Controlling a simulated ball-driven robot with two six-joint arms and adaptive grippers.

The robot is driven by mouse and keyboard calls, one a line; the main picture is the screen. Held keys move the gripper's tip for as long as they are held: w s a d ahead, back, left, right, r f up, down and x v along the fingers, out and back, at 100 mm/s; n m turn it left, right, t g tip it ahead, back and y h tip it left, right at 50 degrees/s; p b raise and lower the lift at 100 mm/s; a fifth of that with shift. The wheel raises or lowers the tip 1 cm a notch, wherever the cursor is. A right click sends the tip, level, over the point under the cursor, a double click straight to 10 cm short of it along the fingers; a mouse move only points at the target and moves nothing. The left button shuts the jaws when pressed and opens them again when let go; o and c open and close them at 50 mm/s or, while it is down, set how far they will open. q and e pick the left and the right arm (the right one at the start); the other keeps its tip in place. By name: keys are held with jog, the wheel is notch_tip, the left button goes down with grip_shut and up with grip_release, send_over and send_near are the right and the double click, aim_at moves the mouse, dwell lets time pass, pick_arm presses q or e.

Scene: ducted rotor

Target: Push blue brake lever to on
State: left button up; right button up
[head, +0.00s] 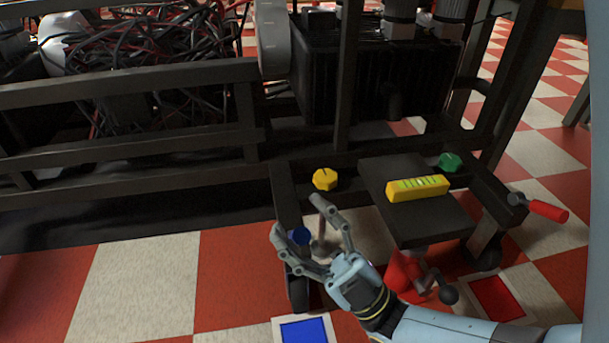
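The blue brake lever (299,236) shows as a small dark-blue end at the left front corner of the black frame, partly hidden by my gripper. My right gripper (298,216) reaches in from the lower right with its fingers spread. One finger passes to the right of the blue end and the other to its left and below. I cannot tell whether either finger touches it. The lever's on or off position cannot be read here. My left gripper is out of view.
A yellow knob (325,179) and a green knob (449,162) sit on the frame. A yellow block (417,188) lies on a black plate (436,225). A red-handled lever (546,210) sticks out right. Blue (304,331) and red (497,297) squares mark the checkered floor.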

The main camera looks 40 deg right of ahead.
jog(key=shift+d+r, duration=0.1)
jog(key=shift+r, duration=0.5)
